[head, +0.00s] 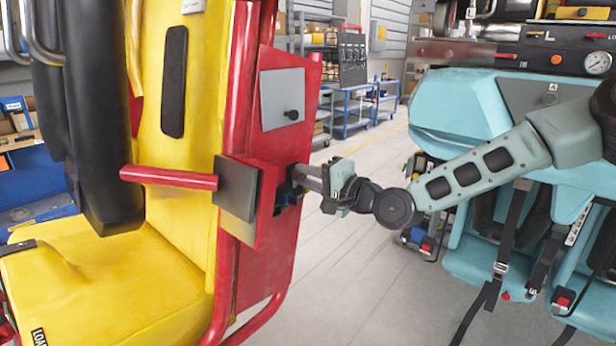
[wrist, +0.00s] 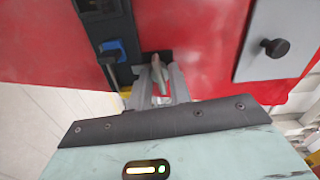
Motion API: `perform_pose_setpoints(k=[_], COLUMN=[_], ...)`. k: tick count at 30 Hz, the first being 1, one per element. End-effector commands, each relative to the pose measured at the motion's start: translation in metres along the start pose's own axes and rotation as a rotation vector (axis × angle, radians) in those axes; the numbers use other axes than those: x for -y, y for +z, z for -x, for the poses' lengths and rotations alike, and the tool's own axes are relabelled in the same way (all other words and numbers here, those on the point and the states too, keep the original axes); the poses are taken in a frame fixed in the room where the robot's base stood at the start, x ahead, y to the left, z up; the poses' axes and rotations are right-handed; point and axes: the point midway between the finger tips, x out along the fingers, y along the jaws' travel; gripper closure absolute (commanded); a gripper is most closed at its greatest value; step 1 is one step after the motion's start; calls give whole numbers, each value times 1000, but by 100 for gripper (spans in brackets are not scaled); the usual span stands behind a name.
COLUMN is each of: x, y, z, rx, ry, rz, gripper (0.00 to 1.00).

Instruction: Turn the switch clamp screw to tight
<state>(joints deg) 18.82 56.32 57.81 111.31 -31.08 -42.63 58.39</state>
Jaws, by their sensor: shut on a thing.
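My gripper (head: 304,178) reaches in from the right to a dark recess in the red side panel (head: 275,130) of the yellow seat. In the wrist view the fingers (wrist: 162,84) are shut on a small, slim grey piece (wrist: 159,72), which appears to be the switch clamp screw. It stands against a black mount on the red panel. A blue switch part (wrist: 112,50) on a black housing sits just left of the fingers. In the head view the fingers and the panel edge hide most of the screw, and I cannot tell how tight it is.
A grey cover plate with a black knob (head: 291,114) is above the gripper. A red bar (head: 168,178) with a dark square plate (head: 236,188) sticks out to the left. Teal seats (head: 470,105) with hanging straps stand at the right. Floor between is clear.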

Motion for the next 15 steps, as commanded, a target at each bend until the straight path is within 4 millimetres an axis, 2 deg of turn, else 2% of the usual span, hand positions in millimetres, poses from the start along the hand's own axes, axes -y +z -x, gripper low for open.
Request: perform_pose_setpoints(k=[8, 9, 10, 11, 15], x=[-2, -2, -2, -2, -1], y=[1, 1, 1, 0, 0], z=[1, 1, 0, 0, 0], rx=[2, 2, 2, 1, 1], ry=[5, 4, 4, 4, 2], rz=[-1, -1, -1, 0, 0], gripper=[100, 72, 63, 58, 58])
